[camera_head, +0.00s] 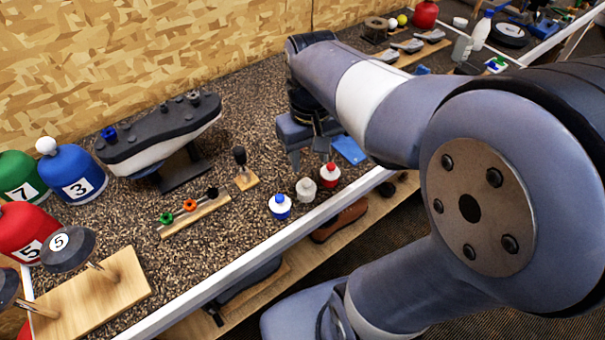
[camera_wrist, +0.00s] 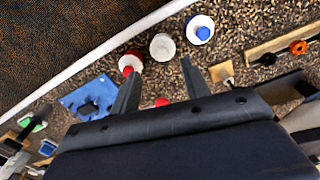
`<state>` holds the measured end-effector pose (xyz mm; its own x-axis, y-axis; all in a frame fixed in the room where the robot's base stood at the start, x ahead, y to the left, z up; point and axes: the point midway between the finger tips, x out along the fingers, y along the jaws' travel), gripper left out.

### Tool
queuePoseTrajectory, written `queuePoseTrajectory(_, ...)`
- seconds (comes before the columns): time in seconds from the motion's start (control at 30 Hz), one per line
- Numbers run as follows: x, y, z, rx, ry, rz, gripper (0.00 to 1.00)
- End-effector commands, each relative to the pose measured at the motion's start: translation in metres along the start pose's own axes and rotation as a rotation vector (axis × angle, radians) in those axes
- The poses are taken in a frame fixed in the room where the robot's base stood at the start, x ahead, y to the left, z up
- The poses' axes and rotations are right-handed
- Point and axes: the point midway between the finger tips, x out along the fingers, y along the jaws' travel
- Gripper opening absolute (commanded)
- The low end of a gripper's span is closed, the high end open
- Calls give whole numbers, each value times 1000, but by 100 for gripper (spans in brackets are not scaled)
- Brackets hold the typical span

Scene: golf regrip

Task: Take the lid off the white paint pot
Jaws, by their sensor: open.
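The white paint pot (camera_head: 306,190) stands upright between a pot with a blue lid (camera_head: 280,206) and a pot with a red lid (camera_head: 330,175), near the front edge of the bench. Its pale lid is on. It also shows in the wrist view (camera_wrist: 162,47), beyond my fingertips. My gripper (camera_head: 310,160) is open and empty, behind the pots and apart from the white one. In the wrist view its fingers (camera_wrist: 161,72) point toward the row, with the left fingertip near the red-lidded pot. A small red thing (camera_wrist: 162,102) shows between the fingers, partly hidden.
A blue pad (camera_head: 348,150) lies right of my gripper. A wooden block with a dark knob (camera_head: 245,178) and a wooden rack with coloured pieces (camera_head: 194,212) are to the left. The white front edge (camera_head: 225,279) of the bench runs close to the pots.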

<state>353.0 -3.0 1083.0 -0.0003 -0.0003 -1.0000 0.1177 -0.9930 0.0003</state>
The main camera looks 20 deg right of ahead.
Motion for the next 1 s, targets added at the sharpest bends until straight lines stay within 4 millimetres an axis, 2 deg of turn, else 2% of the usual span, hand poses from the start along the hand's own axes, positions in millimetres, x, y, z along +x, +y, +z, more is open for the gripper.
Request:
queuePoseTrajectory(0.1,17,0,0,0,-2,0,44)
queuePoseTrajectory(0.33,34,-1,-2,0,-3,-1,44)
queuePoseTrajectory(0.6,70,-3,-7,0,-3,-1,44)
queuePoseTrajectory(0.9,76,-3,-8,0,1,0,44)
queuePoseTrajectory(1.0,76,-2,-8,0,1,0,38)
